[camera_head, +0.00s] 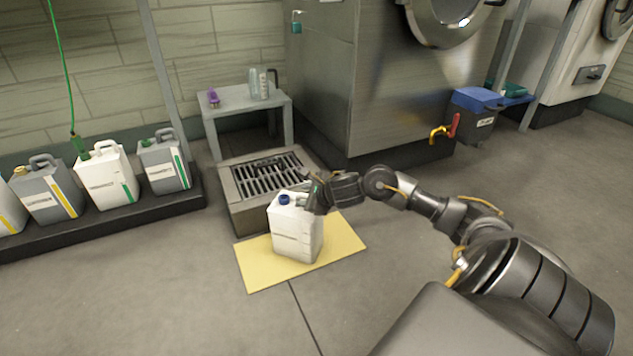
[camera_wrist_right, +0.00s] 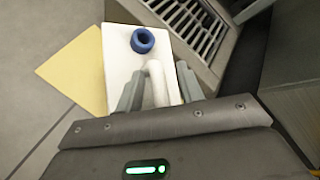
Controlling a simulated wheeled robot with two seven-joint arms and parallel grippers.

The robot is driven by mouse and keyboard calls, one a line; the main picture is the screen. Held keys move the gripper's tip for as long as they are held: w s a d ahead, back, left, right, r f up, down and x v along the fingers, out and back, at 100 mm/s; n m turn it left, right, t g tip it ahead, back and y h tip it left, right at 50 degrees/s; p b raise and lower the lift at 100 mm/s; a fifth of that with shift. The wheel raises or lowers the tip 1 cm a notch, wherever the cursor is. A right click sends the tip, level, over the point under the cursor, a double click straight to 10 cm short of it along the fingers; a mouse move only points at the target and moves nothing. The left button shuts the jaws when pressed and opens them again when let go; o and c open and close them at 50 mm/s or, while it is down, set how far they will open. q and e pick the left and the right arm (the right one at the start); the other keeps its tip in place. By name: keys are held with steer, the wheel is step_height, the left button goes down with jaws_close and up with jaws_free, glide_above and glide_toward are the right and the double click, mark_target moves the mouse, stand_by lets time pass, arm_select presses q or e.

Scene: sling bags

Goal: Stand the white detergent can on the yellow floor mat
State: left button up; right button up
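The white detergent can (camera_head: 296,236) with a blue cap is upright over the yellow floor mat (camera_head: 255,272). Its base appears to rest on the mat, though I cannot rule out a small gap. My right gripper (camera_head: 311,194) is at the can's top, by the handle. In the right wrist view, the can's handle (camera_wrist_right: 160,84) lies between the two grey fingers (camera_wrist_right: 160,90). I cannot tell whether the fingers press on it. The can's blue cap (camera_wrist_right: 143,40) and part of the mat (camera_wrist_right: 77,68) also show there. My left gripper is out of view.
A floor drain grate (camera_head: 262,168) in a raised frame lies just behind the mat. Several other cans, including a white one (camera_head: 105,178), stand on a black tray (camera_head: 168,206) at the left. A small table (camera_head: 240,105) stands behind. Floor in front of the mat is clear.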

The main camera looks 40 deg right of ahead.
steer(key=p+v, duration=0.4)
steer(key=v, duration=0.7)
steer(key=shift+a+r, duration=0.1)
